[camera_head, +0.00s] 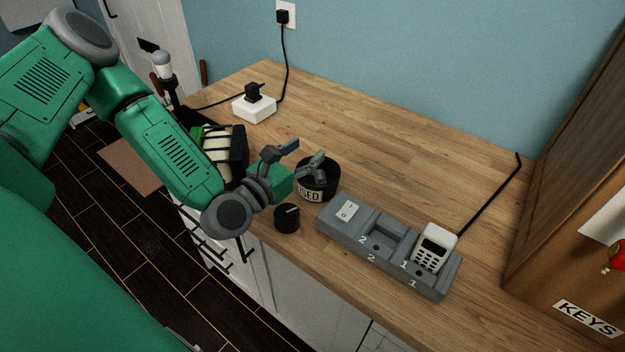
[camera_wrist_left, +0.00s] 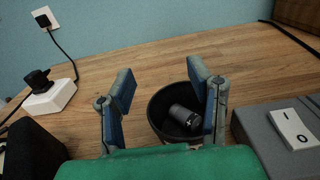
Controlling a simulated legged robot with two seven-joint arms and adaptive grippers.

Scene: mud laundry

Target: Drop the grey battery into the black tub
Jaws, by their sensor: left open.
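The black tub (camera_head: 322,190) stands on the wooden counter, with a label ending in "SED" on its front. In the left wrist view the tub (camera_wrist_left: 157,112) sits below and between my fingers, a little to the right. The grey battery (camera_wrist_left: 185,117), with a plus mark on its end, lies inside the tub. My left gripper (camera_head: 300,154) is open and empty, its fingers above and beside the tub; it also shows in the left wrist view (camera_wrist_left: 160,90). The battery cannot be made out in the head view. My right gripper is not in view.
A grey charging dock (camera_head: 340,236) with a white handset (camera_head: 434,248) and a switch (camera_head: 346,210) stands right of the tub. A black knob (camera_head: 287,218) is at the counter's front edge. A white socket block (camera_head: 254,108) stands behind. The back middle of the counter is clear.

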